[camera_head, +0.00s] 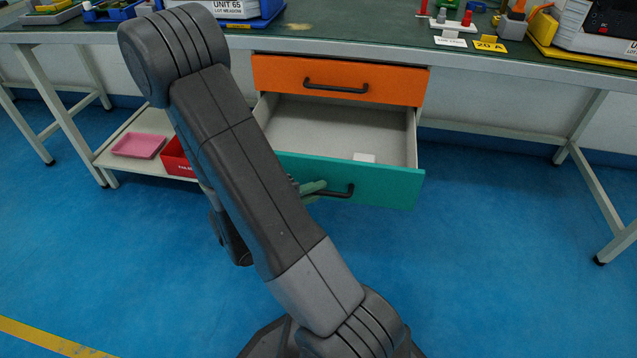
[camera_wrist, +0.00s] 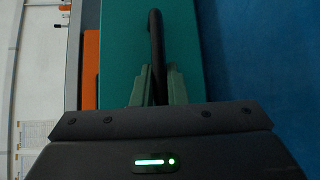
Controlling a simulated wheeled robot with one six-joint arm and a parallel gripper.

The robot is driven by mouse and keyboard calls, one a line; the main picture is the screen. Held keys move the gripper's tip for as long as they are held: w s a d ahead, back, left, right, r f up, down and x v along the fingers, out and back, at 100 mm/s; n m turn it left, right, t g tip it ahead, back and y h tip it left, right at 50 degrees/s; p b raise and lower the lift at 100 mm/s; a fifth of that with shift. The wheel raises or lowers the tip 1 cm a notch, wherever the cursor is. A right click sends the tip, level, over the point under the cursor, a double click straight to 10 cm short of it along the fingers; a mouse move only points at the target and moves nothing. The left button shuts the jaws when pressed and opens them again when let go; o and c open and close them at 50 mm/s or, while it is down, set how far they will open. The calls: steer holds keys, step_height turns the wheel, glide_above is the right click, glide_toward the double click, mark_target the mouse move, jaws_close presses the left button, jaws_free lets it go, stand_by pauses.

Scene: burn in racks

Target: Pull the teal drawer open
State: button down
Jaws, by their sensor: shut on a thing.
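My gripper (camera_head: 317,188) is at the handle, partly hidden behind my arm. In the wrist view, the two green fingers of my gripper (camera_wrist: 157,90) are shut on the black handle (camera_wrist: 155,45), with the teal front (camera_wrist: 118,50) behind it. The left part of the drawer front is hidden by my arm.
The orange drawer is shut. A workbench top (camera_head: 360,47) with several devices lies above. A low shelf (camera_head: 115,158) at the left holds a pink tray (camera_head: 138,145) and a red bin (camera_head: 176,160). The blue floor (camera_head: 490,250) to the right is clear.

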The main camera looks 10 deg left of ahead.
steer(key=shift+s, duration=0.5)
steer(key=c, duration=1.5)
jaws_free()
steer(key=shift+o, duration=0.2)
steer(key=p+v, duration=0.3)
steer(key=v, duration=1)
steer(key=shift+s+a, duration=0.25)
steer(key=shift+s, duration=0.1)
steer(key=b+x, duration=0.3)
steer(key=x, duration=1.1)
steer(key=shift+a, duration=0.1)
